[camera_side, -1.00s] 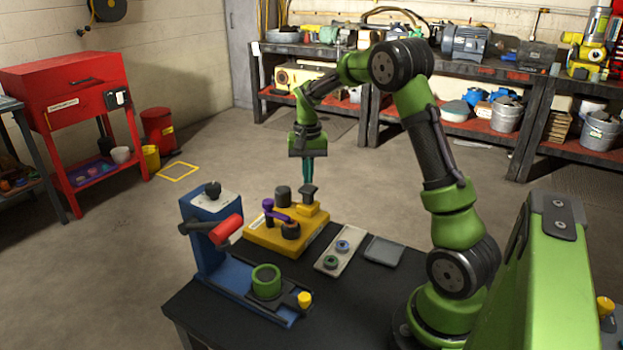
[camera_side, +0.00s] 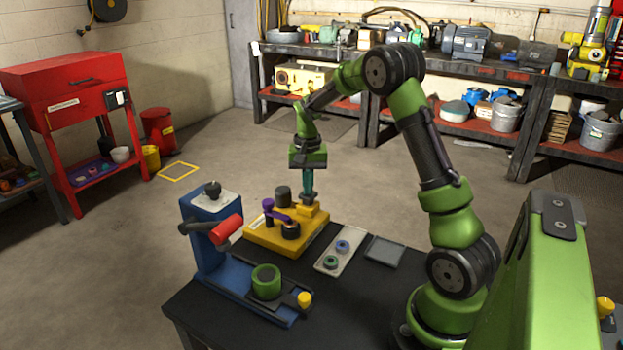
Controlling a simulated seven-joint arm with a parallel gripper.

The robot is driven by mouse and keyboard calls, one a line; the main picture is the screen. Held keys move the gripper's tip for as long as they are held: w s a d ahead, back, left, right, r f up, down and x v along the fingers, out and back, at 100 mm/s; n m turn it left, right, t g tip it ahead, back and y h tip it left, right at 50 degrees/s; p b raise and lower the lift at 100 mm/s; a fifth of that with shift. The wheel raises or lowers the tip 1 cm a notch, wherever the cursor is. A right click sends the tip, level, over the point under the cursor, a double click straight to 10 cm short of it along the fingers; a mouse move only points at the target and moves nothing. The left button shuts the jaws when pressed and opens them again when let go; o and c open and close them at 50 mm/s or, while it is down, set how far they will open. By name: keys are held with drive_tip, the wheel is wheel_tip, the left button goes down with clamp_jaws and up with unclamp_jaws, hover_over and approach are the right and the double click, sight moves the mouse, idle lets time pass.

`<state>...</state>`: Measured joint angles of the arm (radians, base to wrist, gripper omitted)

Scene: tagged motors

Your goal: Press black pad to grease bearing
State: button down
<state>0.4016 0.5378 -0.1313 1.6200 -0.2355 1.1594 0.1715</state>
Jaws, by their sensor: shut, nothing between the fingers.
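The yellow greasing fixture (camera_side: 262,238) stands on the black table. The black pad (camera_side: 307,198) is on its raised right-hand block, mostly covered by the fingertips. My gripper (camera_side: 309,195) is shut and empty, pointing straight down. Its teal fingertips are at the pad and seem to touch it; how far the pad is pressed in, I cannot tell. A dark ring that looks like the bearing (camera_side: 290,231) sits at the front of the fixture, under the end of a purple arm (camera_side: 278,215).
A blue press (camera_side: 207,245) with a red handle and a green ring (camera_side: 266,281) stands at the front left. A pale tray (camera_side: 329,263) with two small rings and a grey pad (camera_side: 385,251) lie to the right.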

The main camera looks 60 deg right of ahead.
drive_tip(key=shift+f, duration=0.25)
drive_tip(key=shift+r, duration=1.9)
drive_tip(key=shift+f, duration=1.85)
drive_tip(key=shift+r, duration=1.85)
